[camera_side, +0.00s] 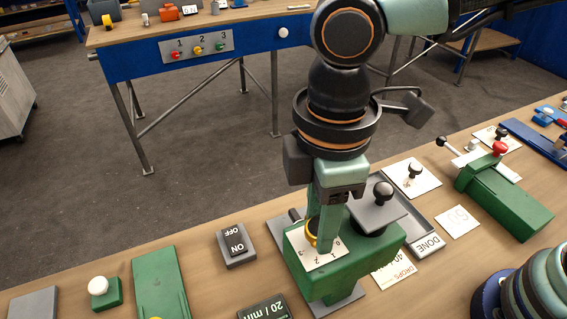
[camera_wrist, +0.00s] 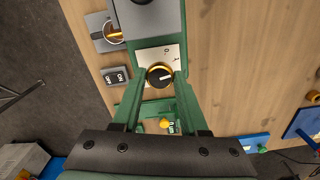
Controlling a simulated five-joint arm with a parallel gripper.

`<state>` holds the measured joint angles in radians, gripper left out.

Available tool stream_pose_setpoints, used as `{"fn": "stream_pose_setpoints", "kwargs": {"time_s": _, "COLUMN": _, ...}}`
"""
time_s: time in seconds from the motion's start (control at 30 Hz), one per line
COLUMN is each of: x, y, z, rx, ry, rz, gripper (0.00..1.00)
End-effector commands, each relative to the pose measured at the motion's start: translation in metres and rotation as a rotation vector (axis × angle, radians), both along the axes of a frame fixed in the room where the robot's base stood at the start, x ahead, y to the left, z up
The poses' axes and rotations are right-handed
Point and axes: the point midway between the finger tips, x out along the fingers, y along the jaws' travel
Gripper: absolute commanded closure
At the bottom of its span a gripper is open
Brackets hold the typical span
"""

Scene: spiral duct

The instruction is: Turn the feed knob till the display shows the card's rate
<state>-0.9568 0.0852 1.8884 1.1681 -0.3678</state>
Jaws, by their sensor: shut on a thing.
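The feed knob (camera_wrist: 159,75) is dark with a brass ring and a pale pointer line, on a white dial plate of the green feeder (camera_side: 372,255). In the side view only part of its brass ring (camera_side: 309,232) shows; my gripper hides the rest. My gripper (camera_side: 322,236) points down and is shut on the knob, with a finger on each side in the wrist view (camera_wrist: 161,77). The dark display (camera_side: 265,308) reads "20 / min" and is cut by the bottom edge. A white card (camera_side: 396,271) beside the feeder reads "DROPS" and seemingly "40", partly hidden.
An ON/OFF switch (camera_side: 236,246) stands left of the feeder. A grey tray marked DONE (camera_side: 428,244) lies to its right. A green block with a red-knobbed lever (camera_side: 506,196) stands farther right. A blue-fronted bench (camera_side: 200,55) stands behind, across the floor.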

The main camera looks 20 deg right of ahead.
Motion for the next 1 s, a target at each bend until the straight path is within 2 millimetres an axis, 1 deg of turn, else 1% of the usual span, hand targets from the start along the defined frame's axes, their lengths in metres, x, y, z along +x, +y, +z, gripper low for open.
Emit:
{"fn": "stream_pose_setpoints", "kwargs": {"time_s": 0.3, "x": -0.0001, "y": -0.0002, "z": 0.0013, "rx": 0.0, "ry": 0.0, "rz": -0.3, "gripper": 1.0}}
{"fn": "stream_pose_setpoints", "kwargs": {"time_s": 0.6, "x": -0.0002, "y": -0.0003, "z": 0.0015, "rx": 0.0, "ry": 0.0, "rz": -0.552, "gripper": 1.0}}
{"fn": "stream_pose_setpoints", "kwargs": {"time_s": 0.8, "x": -0.0002, "y": -0.0003, "z": 0.0016, "rx": 0.0, "ry": 0.0, "rz": -0.672, "gripper": 1.0}}
{"fn": "stream_pose_setpoints", "kwargs": {"time_s": 1.0, "x": -0.0002, "y": -0.0003, "z": 0.0017, "rx": 0.0, "ry": 0.0, "rz": -0.742, "gripper": 1.0}}
